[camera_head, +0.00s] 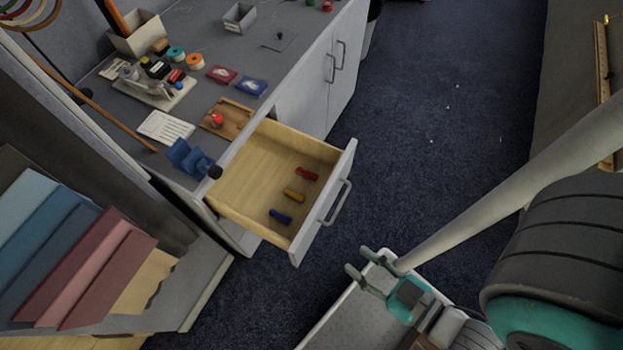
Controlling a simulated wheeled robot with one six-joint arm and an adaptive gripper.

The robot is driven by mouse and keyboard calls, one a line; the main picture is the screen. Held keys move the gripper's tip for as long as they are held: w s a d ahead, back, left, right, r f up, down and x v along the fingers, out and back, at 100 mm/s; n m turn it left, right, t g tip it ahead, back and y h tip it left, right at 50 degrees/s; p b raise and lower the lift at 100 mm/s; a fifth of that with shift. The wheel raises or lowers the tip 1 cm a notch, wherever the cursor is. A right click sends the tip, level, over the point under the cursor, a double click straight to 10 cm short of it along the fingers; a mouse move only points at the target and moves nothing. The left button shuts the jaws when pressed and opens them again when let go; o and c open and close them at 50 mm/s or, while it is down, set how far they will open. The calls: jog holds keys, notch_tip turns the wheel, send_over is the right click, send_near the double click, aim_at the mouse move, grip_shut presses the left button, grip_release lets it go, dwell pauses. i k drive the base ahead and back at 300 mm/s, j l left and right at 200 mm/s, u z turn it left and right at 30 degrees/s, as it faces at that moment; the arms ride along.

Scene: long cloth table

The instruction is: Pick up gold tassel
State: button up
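The gold tassel (294,195) is a small yellow-gold roll lying in the open wooden drawer (240,184). It lies between a red tassel (307,174) towards the back right and a blue tassel (280,216) nearer the front, apart from both. My gripper (358,261) is to the lower right of the drawer in the picture, outside its front. Its two fingers are spread apart with nothing visible between them. Its height relative to the drawer is hard to tell.
The drawer front with its handle (337,203) stands between my gripper and the tassels. A grey worktop (205,85) above holds spools, cards and a wooden board (228,120). Folded cloths (85,255) stand at left. Dark blue carpet (440,110) lies open at right.

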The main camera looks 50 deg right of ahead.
aim_at(297, 196)
jog(key=k+l, duration=0.25)
jog(key=k, duration=0.2)
jog(key=k+l, duration=0.2)
jog(key=k, duration=0.25)
